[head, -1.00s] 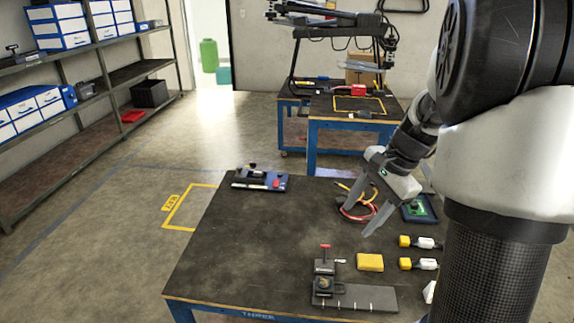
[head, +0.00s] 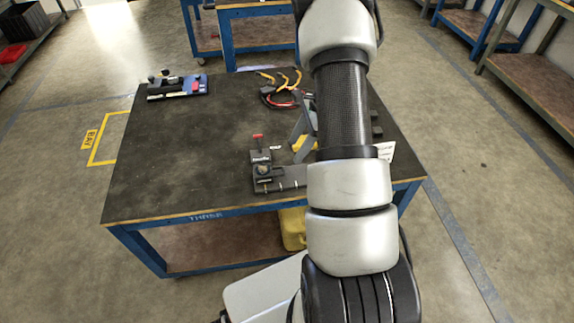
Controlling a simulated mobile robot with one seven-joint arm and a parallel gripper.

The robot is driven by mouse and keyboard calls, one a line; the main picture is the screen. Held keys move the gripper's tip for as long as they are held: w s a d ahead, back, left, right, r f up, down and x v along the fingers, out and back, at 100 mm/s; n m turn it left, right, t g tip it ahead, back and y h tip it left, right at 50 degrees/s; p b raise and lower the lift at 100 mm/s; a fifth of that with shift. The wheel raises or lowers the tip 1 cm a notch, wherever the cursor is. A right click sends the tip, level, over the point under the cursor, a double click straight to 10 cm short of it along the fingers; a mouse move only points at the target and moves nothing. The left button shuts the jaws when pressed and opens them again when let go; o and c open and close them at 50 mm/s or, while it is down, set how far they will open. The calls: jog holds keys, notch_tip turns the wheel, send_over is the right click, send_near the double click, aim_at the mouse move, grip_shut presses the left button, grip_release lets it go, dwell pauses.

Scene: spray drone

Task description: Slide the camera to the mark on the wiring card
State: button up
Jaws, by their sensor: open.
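My gripper (head: 299,146) is open above the table, behind and right of the camera, near a yellow block (head: 300,143). My arm hides much of it.
The dark table (head: 180,150) is clear across its left and middle. A blue-based device (head: 178,86) sits at the back left, and red and yellow cables (head: 282,85) lie at the back. A yellow object (head: 293,228) is under the table. Another blue-framed table (head: 255,35) stands behind.

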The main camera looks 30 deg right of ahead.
jog(key=b+x, duration=0.1)
jog(key=x, duration=0.7)
jog(key=shift+a+f, duration=0.15)
jog(key=shift+f, duration=0.15)
grip_shut()
jog(key=s+d, duration=0.1)
jog(key=d, duration=0.4)
jog(key=s+d+b, duration=0.1)
jog(key=d, duration=0.4)
jog(key=s+d+b, duration=0.1)
jog(key=s+d, duration=0.1)
jog(key=d, duration=0.3)
jog(key=shift+s+r, duration=0.1)
